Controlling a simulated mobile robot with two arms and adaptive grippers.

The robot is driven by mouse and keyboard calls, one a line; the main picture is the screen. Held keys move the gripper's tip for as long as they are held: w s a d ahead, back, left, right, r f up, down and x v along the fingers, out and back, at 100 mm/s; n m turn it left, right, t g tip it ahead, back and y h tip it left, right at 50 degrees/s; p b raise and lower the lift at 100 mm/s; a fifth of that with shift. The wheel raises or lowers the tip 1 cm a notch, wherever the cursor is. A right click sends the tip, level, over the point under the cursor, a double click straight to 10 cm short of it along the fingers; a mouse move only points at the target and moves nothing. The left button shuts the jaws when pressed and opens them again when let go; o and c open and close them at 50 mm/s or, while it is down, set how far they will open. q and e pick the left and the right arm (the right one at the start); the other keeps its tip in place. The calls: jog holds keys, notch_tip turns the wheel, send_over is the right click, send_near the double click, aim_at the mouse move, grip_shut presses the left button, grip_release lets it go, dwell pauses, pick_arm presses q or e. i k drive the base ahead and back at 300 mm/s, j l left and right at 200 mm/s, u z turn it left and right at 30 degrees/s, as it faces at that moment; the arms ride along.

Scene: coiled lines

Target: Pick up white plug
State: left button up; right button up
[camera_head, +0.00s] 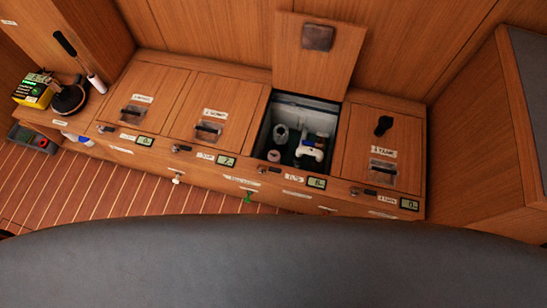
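A small white plug-like piece (177,178) sits low at the front of the wooden bench, left of centre, just above the striped floor. A similar green piece (248,196) sits farther right along the same front. They are too small to make out in detail. Neither of my grippers is in view.
The wooden bench (160,76) has several lidded compartments; one lid (318,60) stands raised over an open bin (335,107) holding bottles and a white item (309,153). A yellow-black box (33,92) stands at left. A wide dark grey surface (270,265) fills the foreground.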

aim_at(274, 156)
jog(key=j+z, duration=0.3)
jog(key=k+j+z, duration=0.15)
jog(key=j+z, duration=0.2)
jog(key=k+j+z, duration=0.1)
jog(key=j+z, duration=0.2)
